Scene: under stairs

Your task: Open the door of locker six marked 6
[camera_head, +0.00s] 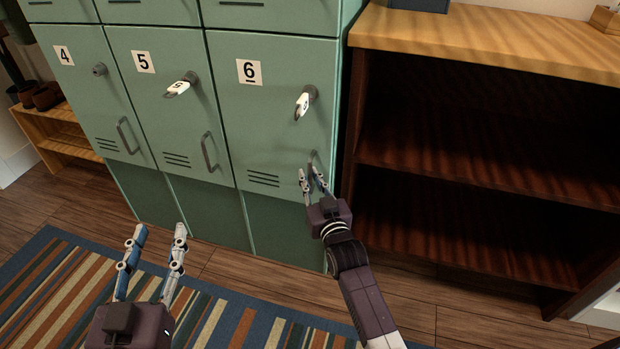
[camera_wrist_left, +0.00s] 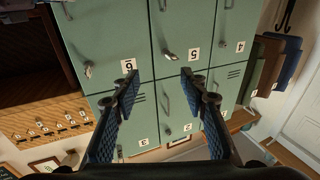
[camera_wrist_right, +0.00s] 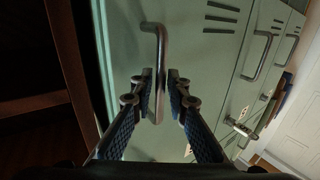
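Locker six (camera_head: 268,115) is a green door with a "6" label, and it looks closed. A key with a white tag (camera_head: 303,105) hangs at its lock. Its bar handle (camera_head: 312,160) is low on the right side of the door; it also shows in the right wrist view (camera_wrist_right: 161,50). My right gripper (camera_head: 312,176) is at this handle, its fingers partly apart on either side of the bar; firm contact is not clear. My left gripper (camera_head: 158,232) is open and empty above the rug, in front of the lockers.
Locker five (camera_head: 182,120), with a tagged key (camera_head: 178,88), and locker four (camera_head: 85,85) are to the left. A wooden shelf unit (camera_head: 480,42) stands close on the right. A striped rug (camera_head: 45,300) lies on the wooden floor in front.

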